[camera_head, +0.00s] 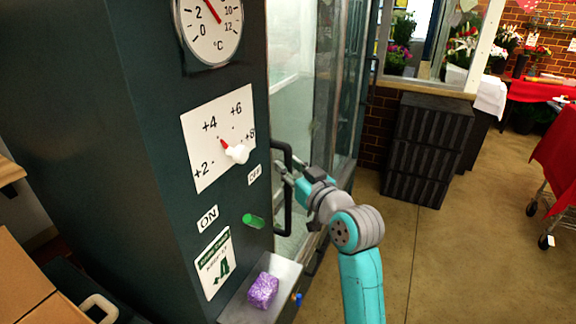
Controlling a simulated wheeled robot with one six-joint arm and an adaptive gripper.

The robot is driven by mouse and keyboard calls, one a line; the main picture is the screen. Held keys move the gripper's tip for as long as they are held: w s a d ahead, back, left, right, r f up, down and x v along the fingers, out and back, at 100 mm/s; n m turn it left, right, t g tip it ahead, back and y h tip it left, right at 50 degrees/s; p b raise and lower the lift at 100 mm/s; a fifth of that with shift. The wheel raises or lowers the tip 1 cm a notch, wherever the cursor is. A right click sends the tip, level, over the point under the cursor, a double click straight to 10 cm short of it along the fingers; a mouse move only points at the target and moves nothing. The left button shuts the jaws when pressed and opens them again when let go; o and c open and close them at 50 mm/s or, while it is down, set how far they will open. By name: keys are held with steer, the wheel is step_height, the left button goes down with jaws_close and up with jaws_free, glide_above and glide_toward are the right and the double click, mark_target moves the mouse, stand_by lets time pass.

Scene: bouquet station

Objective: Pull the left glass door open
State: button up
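The left glass door (292,120) of the dark green cooler is seen at a steep angle, just right of the control panel. Its black bar handle (288,215) stands upright along the door's near edge. My gripper (284,173) is at the upper part of this handle, with its fingertips overlapping the bar in the picture. The fingers are small and partly hidden, so I cannot tell whether they are closed around the handle. I cannot tell whether the door stands slightly ajar. A second glass door (350,85) with its own handle is farther along.
The cooler's side panel holds a thermometer (212,30), a dial (232,150) and a green switch (253,221). A purple sponge (263,290) lies on a small metal shelf below. Stacked black crates (428,150) stand behind right. Open floor lies right of my arm.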

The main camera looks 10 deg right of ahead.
steer(key=shift+w+a, duration=0.2)
steer(key=shift+w, duration=0.2)
jaws_close()
